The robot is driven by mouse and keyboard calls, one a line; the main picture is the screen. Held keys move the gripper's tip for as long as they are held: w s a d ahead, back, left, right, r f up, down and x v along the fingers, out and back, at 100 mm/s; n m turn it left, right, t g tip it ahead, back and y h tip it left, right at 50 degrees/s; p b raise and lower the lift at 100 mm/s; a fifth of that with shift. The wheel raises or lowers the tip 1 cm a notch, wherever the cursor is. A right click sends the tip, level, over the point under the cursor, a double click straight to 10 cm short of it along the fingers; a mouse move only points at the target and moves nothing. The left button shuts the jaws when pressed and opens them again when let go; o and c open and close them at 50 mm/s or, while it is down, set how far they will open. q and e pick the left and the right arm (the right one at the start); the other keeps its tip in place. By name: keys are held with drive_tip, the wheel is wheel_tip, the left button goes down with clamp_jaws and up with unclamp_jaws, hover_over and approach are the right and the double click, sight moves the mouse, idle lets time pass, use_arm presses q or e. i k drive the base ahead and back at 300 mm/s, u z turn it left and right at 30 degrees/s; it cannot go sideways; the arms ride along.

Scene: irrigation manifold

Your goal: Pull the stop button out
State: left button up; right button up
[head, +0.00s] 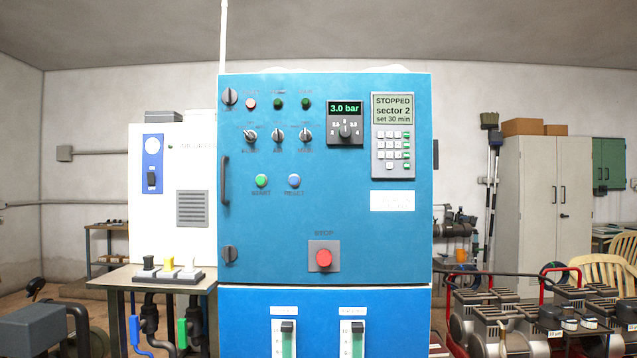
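The red stop button (323,258) sits on a grey square plate (313,249) low on the blue cabinet door (280,220), under the label "STOP". It faces me. I cannot tell from this front view whether it is pressed in or out. The display (393,108) at the upper right of the door reads "STOPPED sector 2 set 30 min". Neither of my grippers is in view.
A green start button (261,181) and a blue reset button (294,181) are above the stop button. A pressure dial (345,130) reads 3.0 bar. A side table (130,277) with small levers stands left, pumps (510,320) right. The space before the door is clear.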

sight(324, 257)
drive_tip(key=u, duration=0.1)
drive_tip(key=k, duration=1)
drive_tip(key=z, duration=1.05)
drive_tip(key=i, duration=0.95)
drive_tip(key=u, duration=0.4)
drive_tip(key=i, duration=0.8)
drive_tip(key=u, duration=0.6)
